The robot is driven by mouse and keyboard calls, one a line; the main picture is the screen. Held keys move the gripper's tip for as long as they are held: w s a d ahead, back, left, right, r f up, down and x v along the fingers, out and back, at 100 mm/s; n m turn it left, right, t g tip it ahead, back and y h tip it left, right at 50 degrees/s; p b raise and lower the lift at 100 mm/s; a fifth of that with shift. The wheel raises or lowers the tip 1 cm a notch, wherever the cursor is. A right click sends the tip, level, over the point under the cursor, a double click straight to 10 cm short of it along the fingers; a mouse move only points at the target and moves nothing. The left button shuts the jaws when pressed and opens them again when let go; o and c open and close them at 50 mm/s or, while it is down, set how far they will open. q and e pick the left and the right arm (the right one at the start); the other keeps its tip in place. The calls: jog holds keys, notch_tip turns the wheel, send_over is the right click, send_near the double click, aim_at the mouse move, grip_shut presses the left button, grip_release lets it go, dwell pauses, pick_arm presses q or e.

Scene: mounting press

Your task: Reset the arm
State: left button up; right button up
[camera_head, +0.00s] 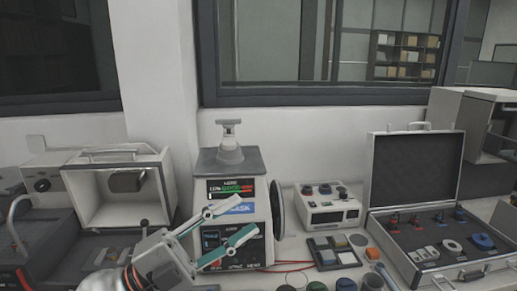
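My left gripper (245,217) reaches up from the bottom of the view, left of centre. Its two fingers are spread apart with nothing between them, so it is open. It shows in front of the white mounting press (262,188), covering part of its lower front panel; I cannot tell whether it touches the press. The press has a grey top with a knob, and displays with red, green and blue markings. My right gripper is not in view.
An open case (415,165) with small tools stands at the right. A white box device with knobs (325,215) and a compartment tray (312,245) stand right of the press. A white open-fronted machine (75,190) stands left. Several small round pieces lie near the front edge.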

pick_arm(q)
jog(key=w+a+f+n+t+y, duration=0.3)
jog(key=a+n+t+y, duration=0.3)
jog(key=a+n+y, duration=0.15)
jog(key=w+a+f+n+t+y, duration=0.2)
jog(key=w+a+n+t+y, duration=0.1)
jog(key=a+n+t+y, duration=0.4)
jog(key=s+a+f+n+g+y, duration=0.35)
jog(key=a+f+y, duration=0.2)
jog(key=f, duration=0.35)
jog(key=s+a+f+n+g+y, duration=0.2)
jog(key=a+f+n+g+y, duration=0.15)
jog(key=a+f, duration=0.45)
jog(key=s+a+f+g+y, duration=0.2)
jog(key=s+a+f+g, duration=0.2)
jog(key=s+f+g, duration=0.75)
jog(key=s+d+f+n+t+h, duration=0.1)
jog(key=d+f+t+h, duration=0.2)
jog(key=d+f, duration=0.4)
jog(key=s+d+f+n+t+h, duration=0.1)
jog(key=s+d+f+t+h, duration=0.1)
jog(key=d+f, duration=0.5)
notch_tip(320, 180, down, 6)
jog(key=shift+r+n+t+h, duration=0.2)
jog(key=shift+n+t+h, duration=0.15)
jog(key=shift+t+h, duration=0.55)
